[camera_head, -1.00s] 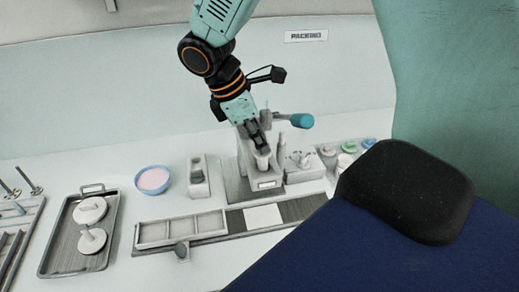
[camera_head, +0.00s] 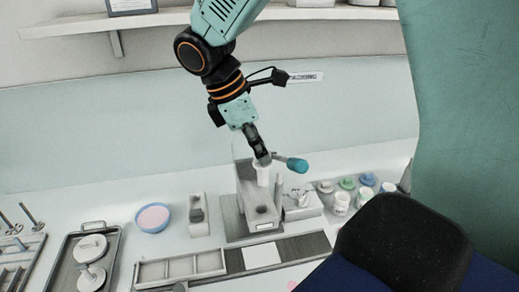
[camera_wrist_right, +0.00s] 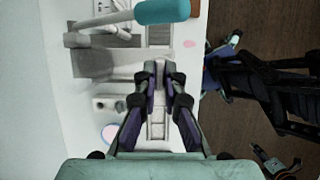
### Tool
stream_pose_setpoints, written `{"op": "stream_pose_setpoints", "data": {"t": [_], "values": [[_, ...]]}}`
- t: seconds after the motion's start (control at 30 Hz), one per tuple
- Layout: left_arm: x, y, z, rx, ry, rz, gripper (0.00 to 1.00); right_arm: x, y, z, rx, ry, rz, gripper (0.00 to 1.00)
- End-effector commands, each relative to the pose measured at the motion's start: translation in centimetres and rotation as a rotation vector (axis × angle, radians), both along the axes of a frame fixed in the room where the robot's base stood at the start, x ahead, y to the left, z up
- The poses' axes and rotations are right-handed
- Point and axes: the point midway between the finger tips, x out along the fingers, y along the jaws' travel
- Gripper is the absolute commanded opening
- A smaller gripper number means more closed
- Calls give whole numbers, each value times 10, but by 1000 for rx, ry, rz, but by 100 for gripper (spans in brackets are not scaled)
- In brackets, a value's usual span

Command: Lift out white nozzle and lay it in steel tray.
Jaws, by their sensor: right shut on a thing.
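The white nozzle (camera_head: 262,174) is a small pale cup-like piece. My right gripper (camera_head: 261,158) is shut on its top and holds it upright above the grey filling machine (camera_head: 258,211). In the right wrist view the fingers (camera_wrist_right: 160,70) are close together, and the nozzle is hard to make out between them. The steel tray (camera_head: 67,254) lies at the lower left of the head view, cut off by the bottom edge. It holds two white round parts with knobs (camera_head: 91,245). My left gripper does not show.
A teal lever handle (camera_head: 297,165) sticks out right beside the nozzle. A blue bowl with pink contents (camera_head: 153,218) and a small grey block stand between machine and tray. A low compartment tray (camera_head: 180,268) lies in front. Several capped jars (camera_head: 341,203) stand right.

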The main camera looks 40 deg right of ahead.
Motion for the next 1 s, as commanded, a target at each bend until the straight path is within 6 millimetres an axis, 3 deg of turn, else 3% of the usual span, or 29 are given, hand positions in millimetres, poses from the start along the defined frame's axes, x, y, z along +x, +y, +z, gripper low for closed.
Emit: {"op": "stream_pose_setpoints", "data": {"t": [0.63, 1.0], "values": [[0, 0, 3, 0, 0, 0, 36, 0, 0, 37, -1, -1, -1, 0], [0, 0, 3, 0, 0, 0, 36, 0, 0, 40, 0, 0, 0, 0]]}}
